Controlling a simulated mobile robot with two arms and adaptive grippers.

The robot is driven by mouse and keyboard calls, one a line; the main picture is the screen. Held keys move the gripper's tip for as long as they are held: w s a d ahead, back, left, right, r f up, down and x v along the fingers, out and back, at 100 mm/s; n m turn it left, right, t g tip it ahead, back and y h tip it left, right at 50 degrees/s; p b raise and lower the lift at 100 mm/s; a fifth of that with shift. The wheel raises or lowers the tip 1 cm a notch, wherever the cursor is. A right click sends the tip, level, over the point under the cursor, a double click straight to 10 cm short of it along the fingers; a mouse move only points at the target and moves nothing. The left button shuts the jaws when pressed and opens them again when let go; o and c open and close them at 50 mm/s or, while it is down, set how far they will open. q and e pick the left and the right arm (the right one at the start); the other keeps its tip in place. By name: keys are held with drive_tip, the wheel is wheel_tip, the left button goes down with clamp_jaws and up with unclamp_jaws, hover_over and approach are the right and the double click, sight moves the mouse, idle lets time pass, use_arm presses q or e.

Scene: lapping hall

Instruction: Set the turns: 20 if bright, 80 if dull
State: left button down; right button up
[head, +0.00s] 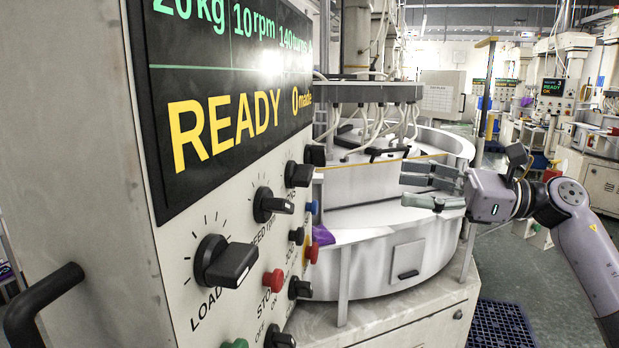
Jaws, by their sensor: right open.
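The control panel (165,262) fills the left of the view. Its display (232,85) reads 20 kg, 10 rpm, 140 turns, with READY and 0 made in yellow. A load knob (224,262) is nearest and a speed knob (272,205) is beyond it. A third large black knob (298,174) is farther along; its label cannot be read. My right gripper (410,190) is open and empty, in front of the round lapping machine (390,258), well to the right of the panel. I cannot make out any part's bright or dull finish. My left gripper is not in view.
A red stop button (273,281), a green button (235,344) and several smaller controls crowd the panel's lower part. A black handle (40,300) sticks out at lower left. A purple cloth (322,235) lies by the machine's rim. Open floor shows at lower right.

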drive_tip(key=n, duration=0.1)
drive_tip(key=p, duration=0.8)
approach(312, 176)
drive_tip(key=shift+h, duration=0.3)
drive_tip(key=x, duration=0.9)
drive_tip(key=shift+a+r, duration=0.15)
drive_tip(key=shift+r, duration=0.25)
drive_tip(key=shift+w+a+f, duration=0.15)
drive_tip(key=shift+w+a, duration=0.05)
drive_tip(key=shift+a, duration=0.35)
drive_tip(key=shift+c, duration=0.4)
drive_tip(key=c, duration=1.1)
